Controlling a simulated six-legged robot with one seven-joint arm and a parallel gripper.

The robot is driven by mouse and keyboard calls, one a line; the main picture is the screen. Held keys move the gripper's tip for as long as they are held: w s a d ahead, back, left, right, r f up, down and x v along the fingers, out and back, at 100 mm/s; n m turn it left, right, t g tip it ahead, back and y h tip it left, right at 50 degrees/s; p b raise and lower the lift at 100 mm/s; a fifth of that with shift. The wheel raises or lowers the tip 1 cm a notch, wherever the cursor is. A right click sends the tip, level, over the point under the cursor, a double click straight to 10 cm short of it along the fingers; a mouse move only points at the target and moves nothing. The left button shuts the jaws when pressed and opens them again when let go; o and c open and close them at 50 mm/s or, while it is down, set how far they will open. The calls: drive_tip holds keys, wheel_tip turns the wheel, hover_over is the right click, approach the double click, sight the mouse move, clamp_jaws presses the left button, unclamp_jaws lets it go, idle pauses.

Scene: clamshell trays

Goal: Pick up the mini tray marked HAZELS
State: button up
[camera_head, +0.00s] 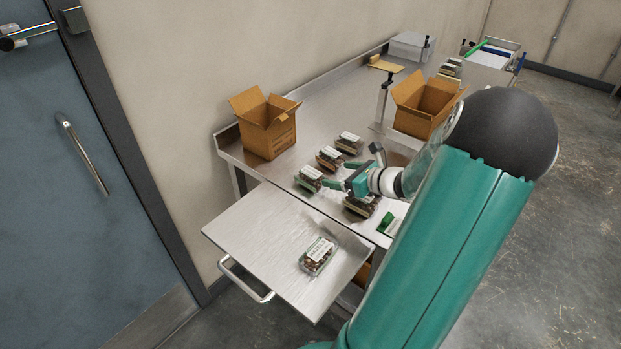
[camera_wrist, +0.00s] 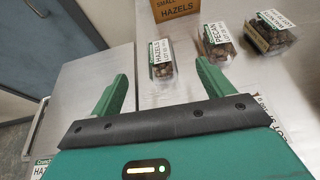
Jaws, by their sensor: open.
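The mini tray marked HAZELS (camera_wrist: 162,62) is a clear clamshell of brown nuts with a white label. In the wrist view it lies ahead of my fingertips, between their lines and nearer the right finger. In the head view it appears to be the front-left tray (camera_head: 309,180) of a row on the steel bench. My gripper (camera_head: 337,174) is open and empty to the right of it, with green fingers pointing toward it; both fingers also show in the wrist view (camera_wrist: 162,80).
The PECAN tray (camera_wrist: 218,43) and another tray (camera_wrist: 270,34) lie to the right. A cardboard box (camera_head: 268,133) stands behind, another box (camera_head: 420,112) farther right. A lower steel cart (camera_head: 250,230) holds a single tray (camera_head: 318,255). Another tray (camera_head: 358,208) lies near my gripper.

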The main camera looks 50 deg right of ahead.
sight(306, 170)
drive_tip(key=x, duration=1.3)
drive_tip(key=shift+w+a+f, duration=0.1)
drive_tip(key=shift+f, duration=0.1)
drive_tip(key=c, duration=1.1)
drive_tip(key=shift+r, duration=0.1)
